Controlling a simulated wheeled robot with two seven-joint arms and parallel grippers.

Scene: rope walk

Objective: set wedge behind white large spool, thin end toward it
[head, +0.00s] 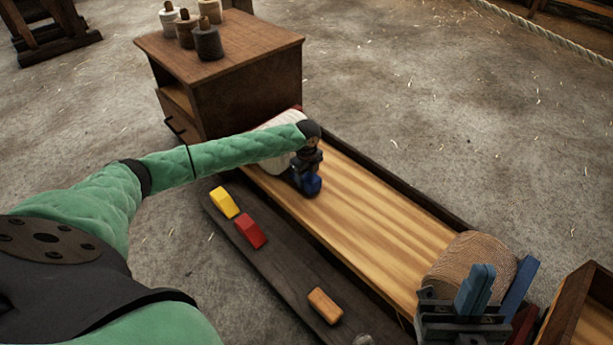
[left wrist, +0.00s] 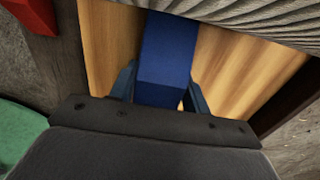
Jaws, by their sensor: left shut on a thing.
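The white large spool (head: 282,132) lies on the wooden track at its far end, partly hidden by my left arm. Its ribbed side also shows at the top of the left wrist view (left wrist: 240,20). My left gripper (head: 309,172) is shut on a blue wedge (left wrist: 166,65), low over the track at the spool's near side. The wedge's far end points toward the spool and reaches its edge in the wrist view. I cannot tell whether they touch. My right gripper (head: 475,292) appears shut and empty, in front of the tan spool.
Yellow (head: 224,202), red (head: 250,231) and orange (head: 325,305) blocks lie on the dark ledge beside the track (head: 365,215). A large tan spool (head: 470,258) stands at the near end, a blue piece (head: 519,285) beside it. A cabinet (head: 245,85) with small spools stands behind.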

